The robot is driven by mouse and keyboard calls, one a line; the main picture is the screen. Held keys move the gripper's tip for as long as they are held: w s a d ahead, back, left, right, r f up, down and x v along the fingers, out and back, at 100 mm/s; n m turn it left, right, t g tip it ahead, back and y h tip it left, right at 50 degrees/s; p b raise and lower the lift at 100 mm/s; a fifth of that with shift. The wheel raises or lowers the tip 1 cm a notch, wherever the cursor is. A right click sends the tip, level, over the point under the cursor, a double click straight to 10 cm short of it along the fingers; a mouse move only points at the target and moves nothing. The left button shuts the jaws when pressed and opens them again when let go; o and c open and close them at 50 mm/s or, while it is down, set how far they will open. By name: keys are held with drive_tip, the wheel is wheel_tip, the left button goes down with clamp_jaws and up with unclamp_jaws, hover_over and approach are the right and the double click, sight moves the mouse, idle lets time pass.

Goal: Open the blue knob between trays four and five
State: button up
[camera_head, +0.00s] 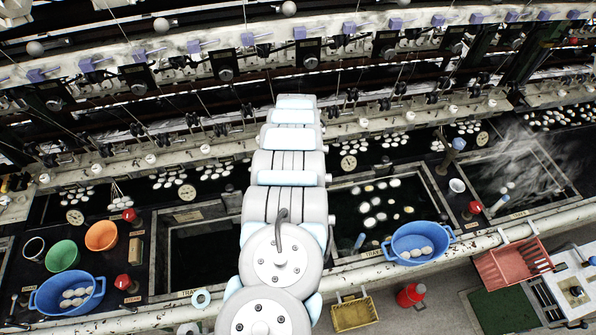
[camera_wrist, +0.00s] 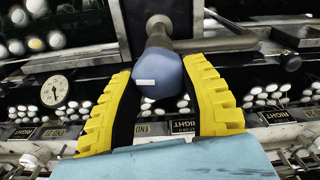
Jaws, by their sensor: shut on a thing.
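In the wrist view a blue knob (camera_wrist: 172,80) with a small white mark sits between the two yellow ridged fingers of my gripper (camera_wrist: 160,68). My gripper is shut on the knob, with one finger on each side. The knob is on the end of a dark metal fitting that runs up behind it. In the head view my own arm reaches away over the basins and hides my gripper and this knob. Another blue knob (camera_head: 458,143) shows at the right in the head view.
A basin with white cocoons (camera_head: 378,208) lies right of my arm, a dark basin (camera_head: 200,250) left. Blue bowls of cocoons stand on the front ledge, left (camera_head: 68,294) and right (camera_head: 419,243). Steam (camera_head: 510,165) rises at the far right. A red crate (camera_head: 512,262) is below.

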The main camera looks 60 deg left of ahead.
drive_tip(key=shift+n, duration=0.4)
drive_tip(key=o, duration=1.2)
wheel_tip(320, 180, up, 12)
idle(0.4)
